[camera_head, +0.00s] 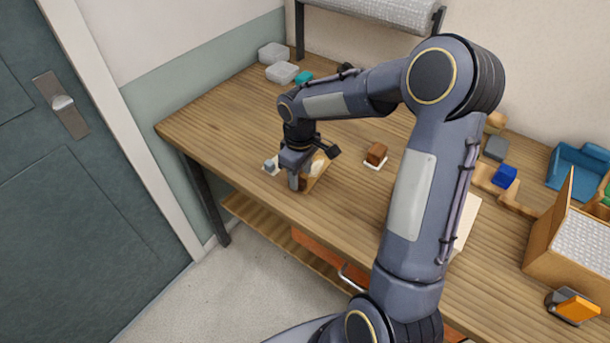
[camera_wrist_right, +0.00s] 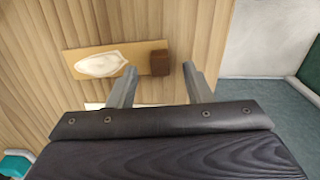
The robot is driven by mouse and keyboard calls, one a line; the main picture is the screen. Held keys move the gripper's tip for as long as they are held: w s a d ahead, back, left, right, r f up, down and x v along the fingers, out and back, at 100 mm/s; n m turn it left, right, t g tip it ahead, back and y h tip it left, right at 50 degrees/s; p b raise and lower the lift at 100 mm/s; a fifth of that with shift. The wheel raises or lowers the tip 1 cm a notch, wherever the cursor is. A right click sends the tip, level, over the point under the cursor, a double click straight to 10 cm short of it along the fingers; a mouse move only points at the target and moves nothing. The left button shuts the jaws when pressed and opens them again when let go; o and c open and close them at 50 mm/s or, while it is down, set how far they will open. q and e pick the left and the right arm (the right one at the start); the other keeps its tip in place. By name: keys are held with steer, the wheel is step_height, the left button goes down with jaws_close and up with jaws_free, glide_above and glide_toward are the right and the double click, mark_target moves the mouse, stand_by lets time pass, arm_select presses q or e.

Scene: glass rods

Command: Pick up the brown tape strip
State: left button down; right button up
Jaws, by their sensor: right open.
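A flat tan strip (camera_wrist_right: 158,47) lies on the wooden table, with a white oval piece (camera_wrist_right: 100,62) on it. A dark brown piece (camera_wrist_right: 160,63) sits at the strip's right end in the right wrist view. I cannot tell for certain which of these is the brown tape strip. My right gripper (camera_wrist_right: 159,68) is open, its fingertips on either side of the dark brown piece in that view, with no contact visible. In the head view the strip (camera_head: 317,180) is partly hidden by my right gripper (camera_head: 313,170). My left gripper is not in view.
A brown block (camera_head: 376,152) sits on a white square right of the gripper. A small grey-blue block (camera_head: 270,165) is to the left. Clear containers (camera_head: 282,72) stand at the back left. A box (camera_head: 570,235) and blue tray (camera_head: 575,168) are at the right.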

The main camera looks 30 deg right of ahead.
steer(key=shift+f, duration=1.45)
jaws_close()
steer(key=shift+r, duration=0.1)
